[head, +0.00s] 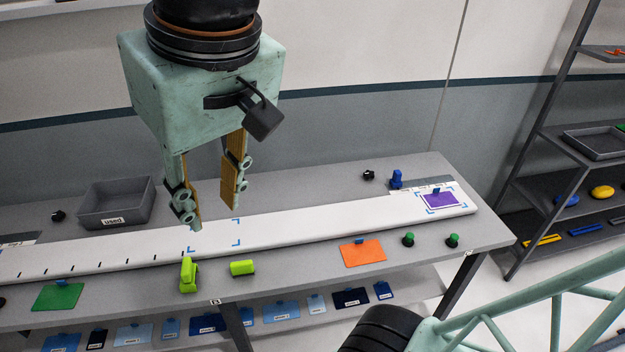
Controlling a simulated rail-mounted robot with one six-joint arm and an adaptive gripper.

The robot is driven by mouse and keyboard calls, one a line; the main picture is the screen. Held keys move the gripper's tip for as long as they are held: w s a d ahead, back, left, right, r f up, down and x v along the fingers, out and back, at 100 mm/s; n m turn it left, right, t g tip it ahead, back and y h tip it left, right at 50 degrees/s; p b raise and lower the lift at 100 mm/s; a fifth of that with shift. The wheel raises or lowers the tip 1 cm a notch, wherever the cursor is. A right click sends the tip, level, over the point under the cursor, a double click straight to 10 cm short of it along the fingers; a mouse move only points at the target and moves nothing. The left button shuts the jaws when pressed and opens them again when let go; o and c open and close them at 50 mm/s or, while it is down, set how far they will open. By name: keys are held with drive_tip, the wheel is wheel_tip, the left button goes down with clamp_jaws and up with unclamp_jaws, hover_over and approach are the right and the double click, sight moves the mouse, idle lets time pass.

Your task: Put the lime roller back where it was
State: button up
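Two lime things lie on the grey front strip of the bench (320,238). One is an upright lime piece (187,276) with a rounded top. The other is a short lime cylinder (242,268) on its side, just to its right and apart from it. I cannot tell for sure which is the lime roller. My gripper (212,213) hangs above the white board (290,226), behind the two lime things in the picture. Its two fingers are spread with nothing between them. Blue corner marks (238,226) on the board outline an empty spot near the fingertips.
A grey bin (116,204) labelled "used" stands at the back left. A green card (58,297) and an orange card (362,252) lie along the front. Green-topped pegs (408,239) stand right of the orange card. A purple card (440,198) lies inside blue marks at the board's right end.

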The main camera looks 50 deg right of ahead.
drive_tip(key=s+n, duration=0.1)
drive_tip(key=s, duration=0.5)
drive_tip(key=shift+r+t, duration=0.3)
drive_tip(key=shift+r, duration=0.05)
wheel_tip(320, 180, down, 10)
drive_tip(key=b, duration=1)
idle(1.1)
